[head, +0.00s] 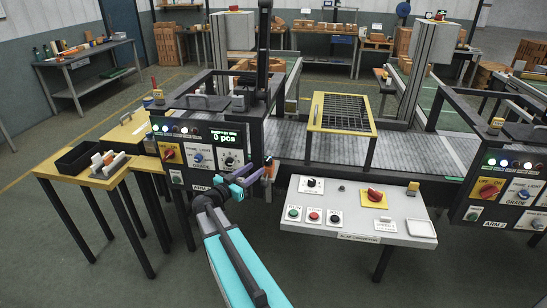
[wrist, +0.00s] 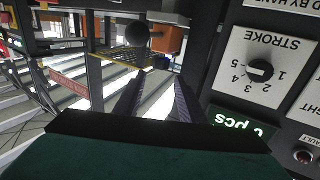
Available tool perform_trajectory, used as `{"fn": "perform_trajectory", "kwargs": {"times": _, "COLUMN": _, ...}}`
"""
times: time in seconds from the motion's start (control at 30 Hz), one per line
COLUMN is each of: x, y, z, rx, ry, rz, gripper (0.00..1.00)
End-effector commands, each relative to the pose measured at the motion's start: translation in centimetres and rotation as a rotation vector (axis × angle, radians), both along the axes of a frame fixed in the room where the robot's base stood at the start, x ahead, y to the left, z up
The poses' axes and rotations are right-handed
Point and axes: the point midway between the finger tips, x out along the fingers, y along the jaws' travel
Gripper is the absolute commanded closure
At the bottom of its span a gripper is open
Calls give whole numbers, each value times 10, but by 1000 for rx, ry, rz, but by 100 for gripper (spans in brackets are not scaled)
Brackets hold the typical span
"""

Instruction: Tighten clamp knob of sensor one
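In the wrist view a round dark knob (wrist: 137,34) stands in front of an orange block (wrist: 168,39), which looks like the sensor. A dark post or bracket is beside them. My gripper (wrist: 157,82) is open, its two dark fingers apart with nothing between them. The knob lies beyond the fingertips, a little left of the gap's middle, and apart from them. In the head view my gripper (head: 262,174) is at the right edge of the ARM 1 panel (head: 212,150), close to a small orange part (head: 270,168). The knob cannot be made out there.
The panel's STROKE dial (wrist: 260,70) is close on the right in the wrist view. The grey conveyor control box (head: 355,215) stands right of my arm. The conveyor (head: 290,145) runs behind. A yellow table (head: 75,178) with a black tray is at left.

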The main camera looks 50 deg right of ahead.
Motion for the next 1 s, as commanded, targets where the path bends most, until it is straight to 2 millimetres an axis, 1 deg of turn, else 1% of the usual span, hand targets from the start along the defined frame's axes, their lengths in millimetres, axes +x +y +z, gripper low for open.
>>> {"fn": "perform_trajectory", "kwargs": {"times": 0.17, "x": 1, "y": -6, "z": 1, "rx": 0, "ry": 0, "rz": -1, "gripper": 63}}
{"fn": "perform_trajectory", "kwargs": {"times": 0.37, "x": 3, "y": -25, "z": 1, "rx": 0, "ry": 0, "rz": -2, "gripper": 63}}
{"fn": "perform_trajectory", "kwargs": {"times": 1.0, "x": 11, "y": -114, "z": 1, "rx": 0, "ry": 0, "rz": -2, "gripper": 63}}
